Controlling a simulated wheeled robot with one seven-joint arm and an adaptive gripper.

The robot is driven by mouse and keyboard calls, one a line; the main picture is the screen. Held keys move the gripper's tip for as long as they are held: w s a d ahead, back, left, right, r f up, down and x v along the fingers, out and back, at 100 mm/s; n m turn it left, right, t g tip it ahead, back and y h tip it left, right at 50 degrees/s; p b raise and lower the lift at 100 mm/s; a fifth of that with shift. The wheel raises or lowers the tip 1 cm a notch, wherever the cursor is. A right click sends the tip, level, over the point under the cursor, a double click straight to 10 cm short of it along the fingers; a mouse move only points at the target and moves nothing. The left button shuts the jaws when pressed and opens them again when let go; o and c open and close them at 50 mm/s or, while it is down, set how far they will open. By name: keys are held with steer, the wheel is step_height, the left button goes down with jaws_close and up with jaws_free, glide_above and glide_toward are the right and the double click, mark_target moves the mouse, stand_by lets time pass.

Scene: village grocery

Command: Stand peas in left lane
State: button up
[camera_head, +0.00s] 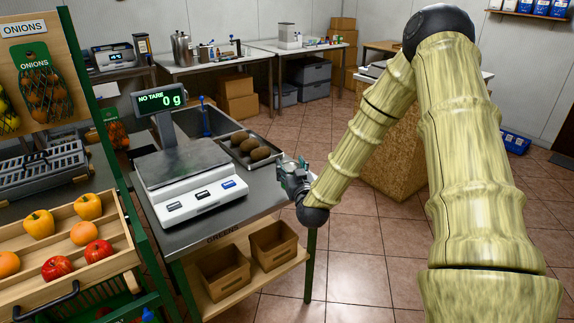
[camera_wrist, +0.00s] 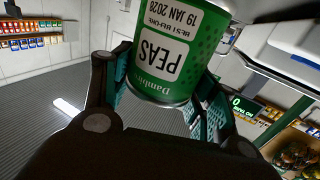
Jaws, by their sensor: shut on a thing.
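A green and white can of peas (camera_wrist: 168,50) fills the upper middle of the wrist view, its PEAS label upside down in that picture. My gripper (camera_wrist: 160,95) is shut on the can, with one finger on each side of it. In the head view my gripper (camera_head: 292,180) is beside the right edge of the metal counter (camera_head: 262,190), near the tray. The can cannot be made out clearly there. I cannot identify a left lane in either view.
A scale (camera_head: 190,175) reading 0 g stands on the counter. A tray (camera_head: 268,168) of brown, rounded produce lies right of it. Two cardboard bins (camera_head: 225,280) sit on the shelf below. A fruit rack (camera_head: 75,235) stands at left. Tiled floor (camera_head: 350,240) is open at right.

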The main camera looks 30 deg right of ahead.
steer(key=shift+w+d+f+p, duration=0.35)
steer(key=shift+w+d+f, duration=0.3)
steer(key=shift+w, duration=0.6)
steer(key=shift+w+d+f+p, duration=0.3)
steer(key=shift+w+d+f, duration=0.35)
steer(key=shift+w, duration=0.6)
steer(key=shift+w+d+f+p, duration=0.4)
steer(key=shift+w+f, duration=0.4)
steer(key=shift+w, duration=0.45)
steer(key=shift+f, duration=0.1)
steer(key=o, duration=1.2)
steer(key=shift+c, duration=0.2)
